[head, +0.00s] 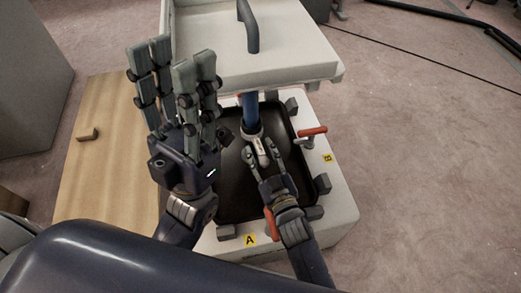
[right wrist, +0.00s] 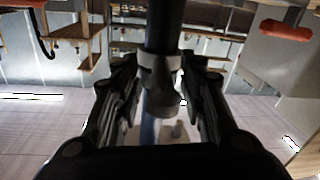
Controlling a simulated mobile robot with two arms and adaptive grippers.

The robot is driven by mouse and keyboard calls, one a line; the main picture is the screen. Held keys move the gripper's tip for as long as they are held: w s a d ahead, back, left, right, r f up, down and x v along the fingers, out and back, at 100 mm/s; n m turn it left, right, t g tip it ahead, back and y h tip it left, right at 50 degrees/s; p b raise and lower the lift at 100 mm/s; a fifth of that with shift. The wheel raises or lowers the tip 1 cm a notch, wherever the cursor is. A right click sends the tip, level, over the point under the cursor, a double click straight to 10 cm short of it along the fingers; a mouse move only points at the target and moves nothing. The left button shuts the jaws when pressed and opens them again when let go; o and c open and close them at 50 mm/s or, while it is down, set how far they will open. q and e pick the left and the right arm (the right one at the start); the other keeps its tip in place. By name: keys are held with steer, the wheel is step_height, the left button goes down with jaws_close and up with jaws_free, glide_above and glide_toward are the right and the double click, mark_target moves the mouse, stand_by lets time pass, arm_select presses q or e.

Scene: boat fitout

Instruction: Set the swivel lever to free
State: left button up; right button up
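Two levers with red grips sit on the white base. One (head: 312,131) is beside the yellow B label; the other (head: 270,225), near the yellow A label, is partly hidden by my right arm. A blue post (head: 250,110) with a grey collar (head: 252,133) rises from the dark recess. I cannot tell which lever is the swivel lever or how it is set. My right gripper (head: 261,148) has its fingers on either side of the collar, which also shows in the right wrist view (right wrist: 160,78); contact is unclear. My left gripper (head: 172,60) is open and empty, raised left of the post.
A wooden panel (head: 105,160) lies left. Grey blocks line the dark tray (head: 235,205). Open carpet lies right. A red grip (right wrist: 285,30) shows in the right wrist view.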

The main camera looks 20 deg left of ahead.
steer(key=v, duration=1.1)
